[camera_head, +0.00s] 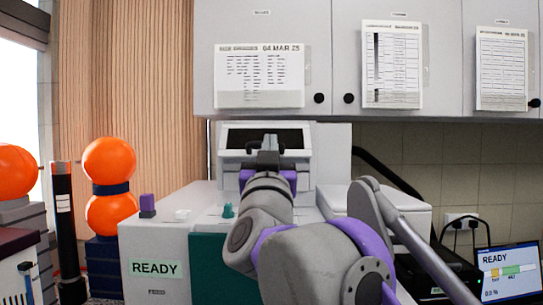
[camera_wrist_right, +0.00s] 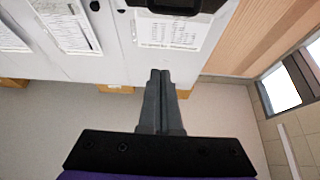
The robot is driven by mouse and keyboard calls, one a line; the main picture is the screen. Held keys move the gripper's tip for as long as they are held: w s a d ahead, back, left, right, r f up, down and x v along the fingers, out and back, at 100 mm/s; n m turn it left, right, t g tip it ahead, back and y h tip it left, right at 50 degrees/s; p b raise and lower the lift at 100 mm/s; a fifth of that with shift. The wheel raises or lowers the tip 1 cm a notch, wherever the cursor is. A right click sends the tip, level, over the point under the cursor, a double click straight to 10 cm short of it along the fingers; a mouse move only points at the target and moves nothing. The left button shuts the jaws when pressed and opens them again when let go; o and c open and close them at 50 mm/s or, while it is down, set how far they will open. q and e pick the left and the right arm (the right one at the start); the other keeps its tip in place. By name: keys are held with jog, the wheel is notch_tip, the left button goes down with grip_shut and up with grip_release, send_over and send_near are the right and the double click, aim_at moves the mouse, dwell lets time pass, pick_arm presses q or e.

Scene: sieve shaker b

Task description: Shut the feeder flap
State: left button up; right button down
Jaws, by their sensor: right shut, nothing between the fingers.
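A white and teal machine (camera_head: 160,243) with a READY label stands in front of me. On its raised white housing is a dark rectangular opening or panel (camera_head: 293,139), partly hidden by my right gripper. I cannot tell which part is the flap or how far it is open. My right gripper (camera_head: 268,139) is in front of the dark panel, with its fingers together and nothing between them. In the right wrist view the shut fingers (camera_wrist_right: 160,73) point toward a dark part (camera_wrist_right: 175,5) at the top edge; contact cannot be told. My left gripper is not in view.
Wall cabinets (camera_head: 345,20) with posted sheets hang above the machine. Orange spheres (camera_head: 109,160) on a stand and a dark cylinder (camera_head: 65,225) are at the left. A small READY screen (camera_head: 508,272) is at the lower right. A purple block (camera_head: 147,205) sits on the machine's top.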

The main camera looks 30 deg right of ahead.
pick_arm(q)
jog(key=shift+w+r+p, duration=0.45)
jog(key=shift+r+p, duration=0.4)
pick_arm(e)
jog(key=w+d, duration=0.5)
jog(key=w, duration=0.4)
jog(key=shift+d+y, duration=0.3)
jog(key=shift+d, duration=0.05)
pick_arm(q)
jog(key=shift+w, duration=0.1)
pick_arm(e)
jog(key=shift+w, duration=0.2)
